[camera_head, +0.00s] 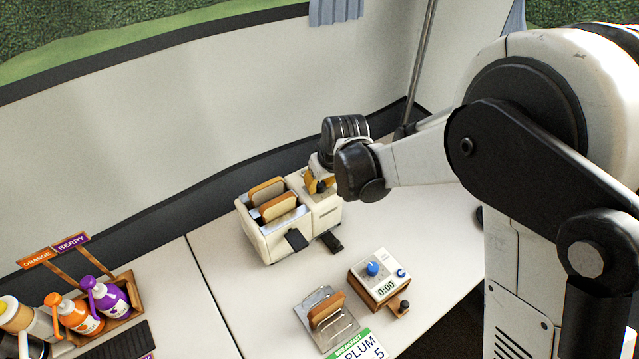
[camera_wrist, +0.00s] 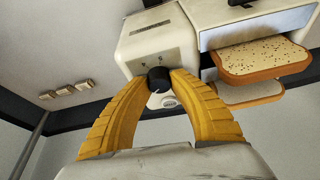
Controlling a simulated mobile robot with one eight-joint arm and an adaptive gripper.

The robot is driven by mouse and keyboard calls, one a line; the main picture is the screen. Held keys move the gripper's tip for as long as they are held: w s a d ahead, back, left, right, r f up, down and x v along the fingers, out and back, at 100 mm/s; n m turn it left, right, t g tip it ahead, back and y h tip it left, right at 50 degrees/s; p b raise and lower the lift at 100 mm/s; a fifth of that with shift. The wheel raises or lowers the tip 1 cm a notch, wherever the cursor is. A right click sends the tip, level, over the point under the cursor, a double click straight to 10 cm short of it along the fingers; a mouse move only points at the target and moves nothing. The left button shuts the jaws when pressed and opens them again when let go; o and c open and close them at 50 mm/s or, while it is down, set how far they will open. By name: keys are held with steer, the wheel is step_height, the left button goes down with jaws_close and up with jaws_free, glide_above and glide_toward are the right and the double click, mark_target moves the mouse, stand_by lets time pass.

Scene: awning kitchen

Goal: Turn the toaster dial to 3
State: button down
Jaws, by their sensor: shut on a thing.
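The cream toaster (camera_head: 268,238) stands on the white counter, with two slices of bread (camera_head: 278,206) in its slots. The toaster's end panel (camera_wrist: 157,48) fills the top middle of the wrist view. The black dial (camera_wrist: 159,79) sits on that panel. My gripper (camera_head: 318,184) is at the toaster's right end; its yellow fingers (camera_wrist: 160,84) are shut on the dial, one on each side. The fingers cover part of the dial's sides. I cannot read which number the dial points to.
A wooden timer box (camera_head: 378,287) with a blue knob shows 0:00 in front of the toaster. A metal rack (camera_head: 318,322) holding a toast slice stands left of it. Orange and purple pump bottles (camera_head: 108,297) stand in a wooden caddy at far left. The counter between is clear.

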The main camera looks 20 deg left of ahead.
steer(key=shift+m, duration=0.3)
steer(key=m+h, duration=0.1)
steer(key=m, duration=0.2)
steer(key=shift+a+m+t, duration=0.1)
steer(key=shift+m+t, duration=0.2)
steer(key=shift+t, duration=0.1)
steer(key=m+h, duration=0.1)
steer(key=m, duration=0.1)
steer(key=m+h, duration=0.1)
steer(key=m, duration=0.2)
steer(key=shift+h+b, duration=0.3)
steer(key=shift+b, duration=0.05)
steer(key=shift+m, duration=0.4)
steer(key=c, duration=1.2)
jaws_free()
steer(key=shift+o, duration=0.2)
